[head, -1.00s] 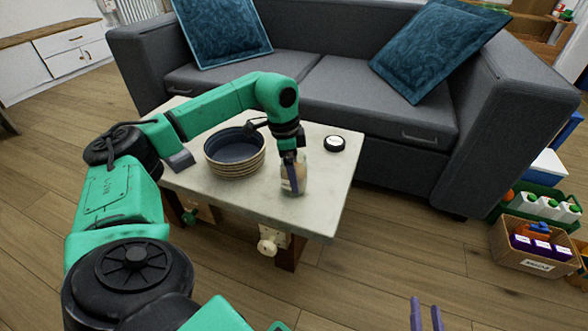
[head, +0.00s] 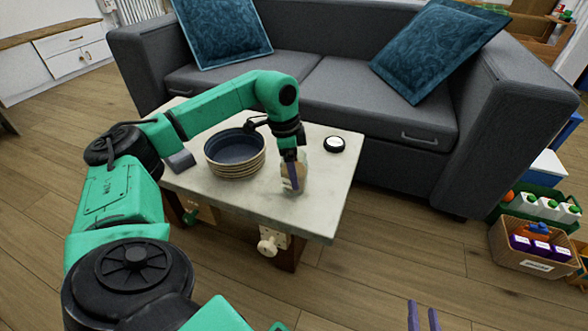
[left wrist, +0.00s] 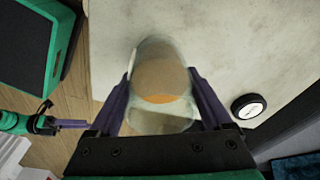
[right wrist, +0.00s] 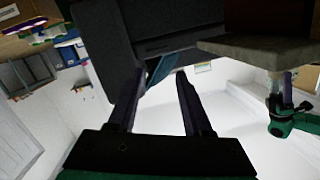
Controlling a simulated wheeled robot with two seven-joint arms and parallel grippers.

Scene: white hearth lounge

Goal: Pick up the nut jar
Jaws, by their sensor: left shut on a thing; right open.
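The nut jar (head: 300,171), a clear jar with tan contents, is at the front right of the pale coffee table (head: 325,190). My left gripper (head: 292,178) is shut on it, with one finger hiding part of the jar. In the left wrist view the jar (left wrist: 160,80) sits between the two purple fingers (left wrist: 162,108), which press its sides. I cannot tell whether its base is clear of the tabletop. My right gripper (head: 424,316) is open and empty, low at the front, away from the table; it also shows in the right wrist view (right wrist: 155,82).
A stack of bowls (head: 235,155) stands left of the jar. A round black-and-white item (head: 334,144) lies behind it to the right. A grey sofa (head: 345,90) is behind the table. Baskets of goods (head: 535,245) stand on the floor at right.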

